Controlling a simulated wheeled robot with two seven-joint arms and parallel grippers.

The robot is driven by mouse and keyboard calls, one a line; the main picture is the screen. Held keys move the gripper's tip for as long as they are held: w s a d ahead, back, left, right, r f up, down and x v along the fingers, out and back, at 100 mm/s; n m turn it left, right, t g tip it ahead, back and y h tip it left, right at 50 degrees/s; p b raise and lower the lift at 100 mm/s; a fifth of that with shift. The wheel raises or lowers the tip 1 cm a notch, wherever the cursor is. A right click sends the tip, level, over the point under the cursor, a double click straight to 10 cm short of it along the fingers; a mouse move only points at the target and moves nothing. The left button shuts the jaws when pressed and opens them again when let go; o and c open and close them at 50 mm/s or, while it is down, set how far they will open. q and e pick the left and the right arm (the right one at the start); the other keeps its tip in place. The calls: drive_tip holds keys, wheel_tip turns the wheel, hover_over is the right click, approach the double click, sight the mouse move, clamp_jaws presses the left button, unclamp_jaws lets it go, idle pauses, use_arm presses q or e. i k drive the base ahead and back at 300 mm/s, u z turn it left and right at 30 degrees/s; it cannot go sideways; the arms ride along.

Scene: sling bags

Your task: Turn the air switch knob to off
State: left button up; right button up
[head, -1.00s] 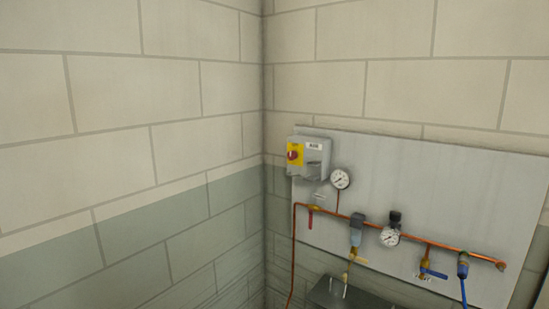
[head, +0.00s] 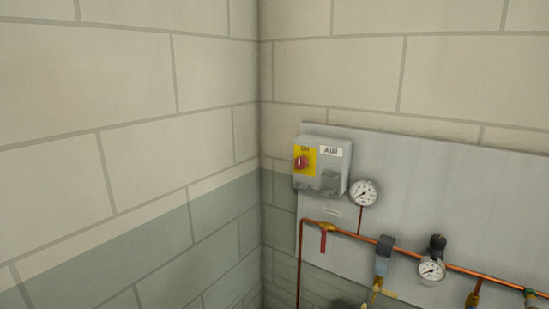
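The air switch is a grey box (head: 321,162) with a white label reading "AIR", though the lettering looks mirrored. It is mounted at the upper left of a grey panel on the right-hand wall. Its red knob (head: 301,163) sits on a yellow plate (head: 304,151) on the left part of the box front. Small lettering on the plate above the knob is too small to read for certain, and the knob's exact setting cannot be told. Neither of my grippers is in view.
The grey panel (head: 430,180) also carries a pressure gauge (head: 364,193), a copper pipe (head: 351,236), a red-handled valve (head: 323,240), a filter unit (head: 384,258) and a second gauge (head: 431,270). A block wall (head: 120,150) fills the left, meeting the panel's wall in a corner.

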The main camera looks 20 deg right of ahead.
sight(301, 162)
drive_tip(key=z, duration=0.65)
drive_tip(key=i, duration=1)
drive_tip(key=z, duration=0.95)
